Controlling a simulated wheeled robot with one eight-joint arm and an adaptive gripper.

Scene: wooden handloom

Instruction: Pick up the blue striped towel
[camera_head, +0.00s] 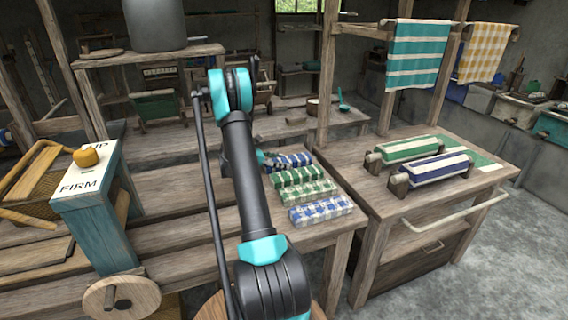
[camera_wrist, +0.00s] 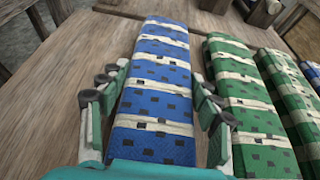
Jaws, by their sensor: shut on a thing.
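A folded blue striped towel (camera_wrist: 163,72) with white bands and dark specks lies lengthwise between the fingers of my gripper (camera_wrist: 158,100) in the wrist view. The fingers are shut on its two long sides. In the head view the towel (camera_head: 291,160) is at the far end of a row of folded towels on the wooden bench. My gripper (camera_head: 269,160) is at its left end there, partly hidden by my arm. The towel looks level; I cannot tell whether it is clear of the bench.
Green towels (camera_head: 300,177) (camera_head: 305,191) lie close beside it, with another blue-and-white towel (camera_head: 321,210) nearest. Rolled towels (camera_head: 408,149) rest on the right-hand table. A blue box marked FIRM (camera_head: 96,205) stands left. In the wrist view, bare wood (camera_wrist: 60,75) lies left of the towel.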

